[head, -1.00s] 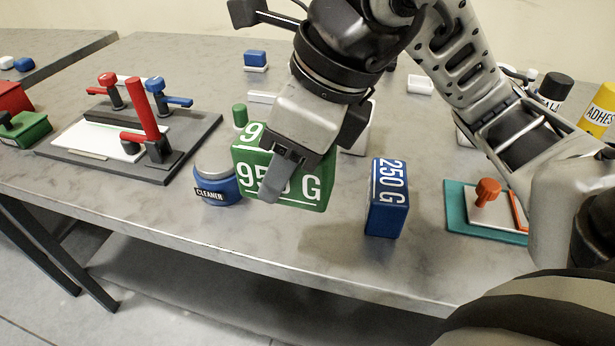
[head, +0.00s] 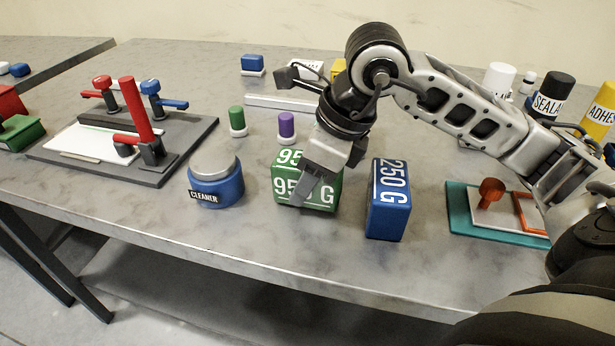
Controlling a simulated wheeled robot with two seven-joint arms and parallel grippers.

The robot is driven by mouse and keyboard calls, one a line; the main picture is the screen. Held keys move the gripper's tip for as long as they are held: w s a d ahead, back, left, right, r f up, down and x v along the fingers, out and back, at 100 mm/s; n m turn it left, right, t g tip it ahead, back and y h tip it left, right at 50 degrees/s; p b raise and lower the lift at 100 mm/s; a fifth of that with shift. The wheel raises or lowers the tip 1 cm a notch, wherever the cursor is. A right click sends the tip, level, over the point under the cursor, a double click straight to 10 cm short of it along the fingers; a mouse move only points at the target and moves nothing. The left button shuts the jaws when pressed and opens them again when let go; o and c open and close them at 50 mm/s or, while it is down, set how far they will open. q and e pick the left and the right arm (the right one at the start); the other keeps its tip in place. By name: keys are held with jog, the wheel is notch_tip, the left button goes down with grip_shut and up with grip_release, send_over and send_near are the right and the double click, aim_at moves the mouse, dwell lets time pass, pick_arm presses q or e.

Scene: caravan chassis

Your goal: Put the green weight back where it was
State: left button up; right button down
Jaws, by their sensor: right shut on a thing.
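The green weight (head: 288,200), a block with white lettering that reads "95… G", is near the front of the grey table, between the cleaner jar and the blue weight. My right gripper (head: 305,190) comes down over it from the upper right and is shut on it. One finger covers part of its front face; the other finger is hidden behind. The weight looks at or very near the table top; I cannot tell if it touches. My left gripper is not in view.
A blue 250 G weight (head: 388,200) stands close on the right, a cleaner jar (head: 215,182) on the left. Green (head: 237,120) and purple (head: 287,126) capped pieces stand behind. A grey clamp board (head: 185,160) is at left, a teal board (head: 460,210) at right. The table's front edge (head: 250,270) is near.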

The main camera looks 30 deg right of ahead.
jog(key=shift+f, duration=0.15)
jog(key=shift+f, duration=0.15)
jog(key=c, duration=0.7)
grip_release()
jog(key=shift+r, duration=0.3)
jog(key=p+v, duration=0.1)
jog(key=v, duration=1)
jog(key=shift+s+d+r, duration=0.2)
jog(key=shift+r, duration=0.1)
jog(key=shift+r+p, duration=0.1)
jog(key=shift+p, duration=0.25)
